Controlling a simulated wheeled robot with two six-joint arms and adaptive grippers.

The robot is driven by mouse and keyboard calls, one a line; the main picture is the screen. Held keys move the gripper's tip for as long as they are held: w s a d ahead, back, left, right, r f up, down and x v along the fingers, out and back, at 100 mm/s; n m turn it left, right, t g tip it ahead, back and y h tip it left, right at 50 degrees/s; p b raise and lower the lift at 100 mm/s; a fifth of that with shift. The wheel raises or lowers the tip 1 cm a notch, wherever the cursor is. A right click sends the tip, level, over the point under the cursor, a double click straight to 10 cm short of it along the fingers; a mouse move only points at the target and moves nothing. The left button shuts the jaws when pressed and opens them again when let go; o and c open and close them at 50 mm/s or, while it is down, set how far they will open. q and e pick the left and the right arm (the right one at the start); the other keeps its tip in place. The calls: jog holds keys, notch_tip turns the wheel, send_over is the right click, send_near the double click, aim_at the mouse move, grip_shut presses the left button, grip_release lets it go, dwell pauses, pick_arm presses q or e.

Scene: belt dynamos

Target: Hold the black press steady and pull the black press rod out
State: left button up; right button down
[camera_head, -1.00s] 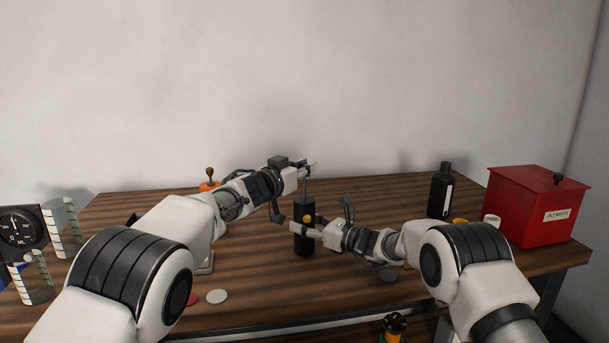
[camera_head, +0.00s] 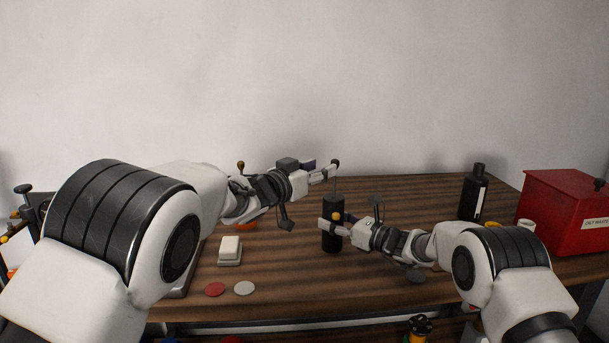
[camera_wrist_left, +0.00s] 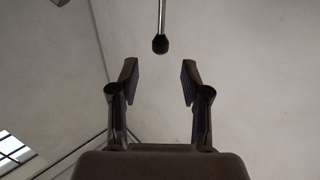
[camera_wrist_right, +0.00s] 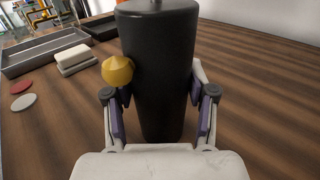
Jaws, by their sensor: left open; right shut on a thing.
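The black press (camera_head: 332,238) stands upright on the table as a dark cylinder with a yellow knob (camera_wrist_right: 117,70) on its side. The thin black press rod (camera_head: 335,184) sticks up from its top and ends in a dark ball, also seen in the left wrist view (camera_wrist_left: 160,44). My left gripper (camera_head: 328,170) is open beside the ball; in its wrist view the ball lies beyond the fingertips, centred between them. My right gripper (camera_head: 336,229) is shut on the press body, one finger on each side, in the right wrist view (camera_wrist_right: 158,112).
A red box (camera_head: 566,212) and a black bottle (camera_head: 473,193) stand at the right. A white block (camera_head: 229,249) and red (camera_head: 214,289) and light discs (camera_head: 244,288) lie left of the press. The wood around the press is mostly clear.

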pick_arm(q)
jog(key=v, duration=0.5)
jog(key=shift+s+a, duration=0.1)
jog(key=shift+a, duration=0.05)
pick_arm(e)
jog(key=shift+c, duration=1.4)
grip_release()
